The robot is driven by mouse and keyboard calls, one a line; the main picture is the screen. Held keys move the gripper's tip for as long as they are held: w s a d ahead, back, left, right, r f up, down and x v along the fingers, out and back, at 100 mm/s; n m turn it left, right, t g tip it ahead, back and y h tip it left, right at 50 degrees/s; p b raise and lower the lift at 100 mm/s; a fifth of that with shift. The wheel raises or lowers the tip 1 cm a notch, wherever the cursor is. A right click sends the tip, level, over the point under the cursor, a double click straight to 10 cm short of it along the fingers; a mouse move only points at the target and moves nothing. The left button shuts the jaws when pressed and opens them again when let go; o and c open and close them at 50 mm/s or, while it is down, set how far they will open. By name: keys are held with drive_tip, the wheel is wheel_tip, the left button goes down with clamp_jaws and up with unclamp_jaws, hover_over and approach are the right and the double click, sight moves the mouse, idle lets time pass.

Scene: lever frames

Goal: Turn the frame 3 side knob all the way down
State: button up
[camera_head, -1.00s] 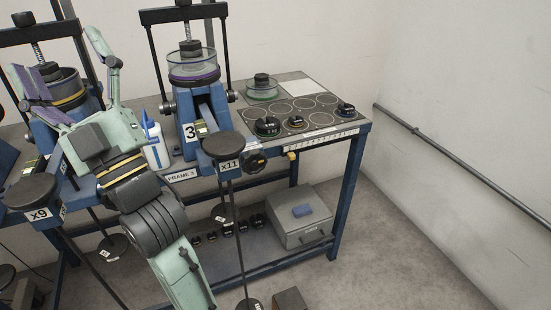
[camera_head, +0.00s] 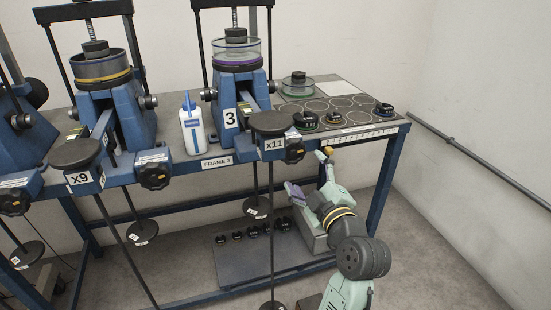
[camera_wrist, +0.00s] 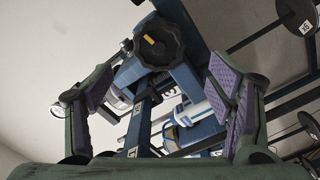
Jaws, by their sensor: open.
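Frame 3 (camera_head: 238,92) is the blue lever stand marked 3, above the FRAME 3 label. Its black lobed side knob (camera_head: 294,150) is at the front, just right of the x11 tag. In the wrist view the knob (camera_wrist: 158,42) faces me, with a yellow mark near its upper left. My gripper (camera_head: 308,184) is open and empty, below and a little right of the knob, apart from it. In the wrist view the purple-padded fingers of my gripper (camera_wrist: 165,76) are spread wide, with the knob beyond them, between and above the tips.
The x11 weight pan (camera_head: 270,122) and its hanging rod are close left of the knob. The blue table (camera_head: 345,140) has its right front edge and leg near my arm. A similar knob (camera_head: 154,174) is on the neighbouring frame. Floor to the right is clear.

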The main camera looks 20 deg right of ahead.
sight(294, 152)
drive_tip(key=w+p, duration=0.1)
drive_tip(key=w, duration=0.3)
drive_tip(key=w+p, duration=0.2)
drive_tip(key=w, duration=0.3)
drive_tip(key=shift+a+r, duration=0.15)
drive_tip(key=shift+r, duration=0.05)
drive_tip(key=shift+w+f, duration=0.15)
drive_tip(key=shift+w, duration=0.1)
drive_tip(key=shift+c, duration=0.4)
drive_tip(key=shift+r, duration=0.25)
drive_tip(key=c, duration=1.5)
